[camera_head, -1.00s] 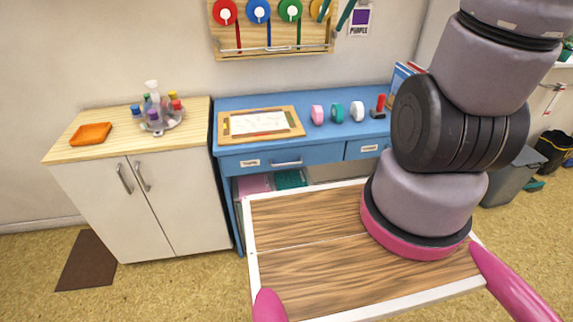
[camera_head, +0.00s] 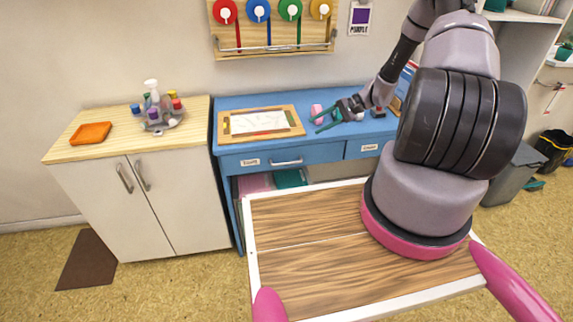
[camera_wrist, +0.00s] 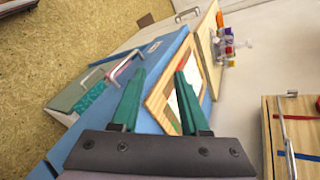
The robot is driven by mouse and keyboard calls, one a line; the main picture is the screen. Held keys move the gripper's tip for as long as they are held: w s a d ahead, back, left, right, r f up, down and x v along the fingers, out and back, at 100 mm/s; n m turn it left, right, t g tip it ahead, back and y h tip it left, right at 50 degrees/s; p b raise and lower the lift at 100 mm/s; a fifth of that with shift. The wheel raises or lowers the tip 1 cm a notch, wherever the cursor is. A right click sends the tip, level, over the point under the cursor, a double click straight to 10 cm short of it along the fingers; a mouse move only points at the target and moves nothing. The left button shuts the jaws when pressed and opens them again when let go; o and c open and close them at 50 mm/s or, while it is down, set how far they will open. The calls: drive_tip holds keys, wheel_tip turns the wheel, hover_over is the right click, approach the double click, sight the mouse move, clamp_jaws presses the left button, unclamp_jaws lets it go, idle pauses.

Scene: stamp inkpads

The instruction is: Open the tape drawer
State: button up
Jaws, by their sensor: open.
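The blue desk (camera_head: 228,108) has two front drawers, both closed. The left drawer (camera_head: 260,164) has a small label and a grey bar handle (camera_head: 287,161). The right drawer (camera_head: 353,151) also has a small label (camera_head: 369,148), and my arm hides its right part. I cannot read which label says tape. My gripper (camera_head: 318,125) has green fingers and hovers over the desk, above the drawer fronts. It is open and empty. In the wrist view its fingers (camera_wrist: 160,78) are spread, with the desk front and a grey handle beyond them.
A wood-framed board (camera_head: 298,122) lies on the desk. Tape rolls, including a pink one (camera_head: 316,110), sit close by my gripper. A white cabinet (camera_head: 170,200) with an orange tray (camera_head: 91,133) stands at left. A rack of coloured discs (camera_head: 258,12) hangs above.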

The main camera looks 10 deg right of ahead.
sight(290, 163)
wheel_tip(290, 163, down, 15)
drive_tip(key=s+a+m+t+y, duration=0.2)
drive_tip(key=m+t, duration=0.1)
drive_tip(key=t, duration=0.1)
drive_tip(key=shift+m+y, duration=0.3)
drive_tip(key=x, duration=1)
drive_tip(key=shift+a+f, duration=0.2)
clamp_jaws()
